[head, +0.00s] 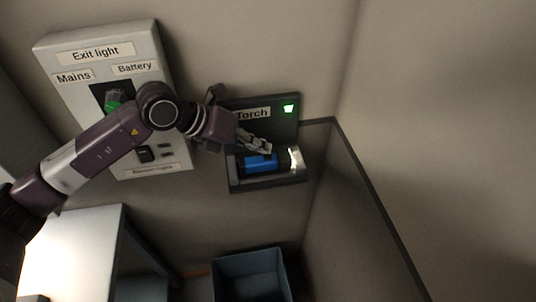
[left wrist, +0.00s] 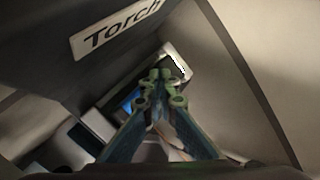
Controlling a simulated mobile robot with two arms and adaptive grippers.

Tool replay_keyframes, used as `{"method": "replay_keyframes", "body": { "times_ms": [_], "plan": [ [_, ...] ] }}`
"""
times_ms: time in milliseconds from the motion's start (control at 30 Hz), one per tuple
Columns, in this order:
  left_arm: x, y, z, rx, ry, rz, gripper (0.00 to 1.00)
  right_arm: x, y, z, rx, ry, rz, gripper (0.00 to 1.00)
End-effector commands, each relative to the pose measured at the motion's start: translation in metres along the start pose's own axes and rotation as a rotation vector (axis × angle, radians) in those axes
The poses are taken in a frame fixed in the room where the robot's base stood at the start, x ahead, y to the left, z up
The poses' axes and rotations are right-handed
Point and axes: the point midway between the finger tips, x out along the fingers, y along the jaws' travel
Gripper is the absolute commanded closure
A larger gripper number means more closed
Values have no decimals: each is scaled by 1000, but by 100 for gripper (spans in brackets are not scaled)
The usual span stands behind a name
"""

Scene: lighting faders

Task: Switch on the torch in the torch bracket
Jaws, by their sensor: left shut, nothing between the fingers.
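The torch bracket (head: 270,183) is a dark holder on the wall under a back plate labelled "Torch" (head: 253,113). The blue torch (head: 261,162) lies in it, with a bright lit patch (head: 296,158) at its right end. A green lamp (head: 289,109) glows on the back plate. My left gripper (head: 268,149) is shut and empty, with its fingertips at the torch, covering part of its top. I cannot tell whether they touch it. In the left wrist view the shut fingers (left wrist: 163,85) hide much of the torch (left wrist: 131,100). My right gripper is not in view.
A white "Exit light" panel (head: 146,40) with Mains and Battery labels is on the wall to the left, partly behind my left arm. A blue-grey bin (head: 250,270) stands below the bracket. A dark-edged partition (head: 365,200) stands close on the right.

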Motion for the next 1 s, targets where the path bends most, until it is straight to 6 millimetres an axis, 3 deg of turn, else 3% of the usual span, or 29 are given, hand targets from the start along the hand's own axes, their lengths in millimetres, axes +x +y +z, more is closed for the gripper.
{"method": "replay_keyframes", "body": {
  "times_ms": [633, 1000],
  "plan": [
    [-41, -30, 30, 1, -1, 0, 100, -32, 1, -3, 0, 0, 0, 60],
    [-42, -30, 31, 0, -1, 0, 100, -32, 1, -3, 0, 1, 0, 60]
  ]
}}
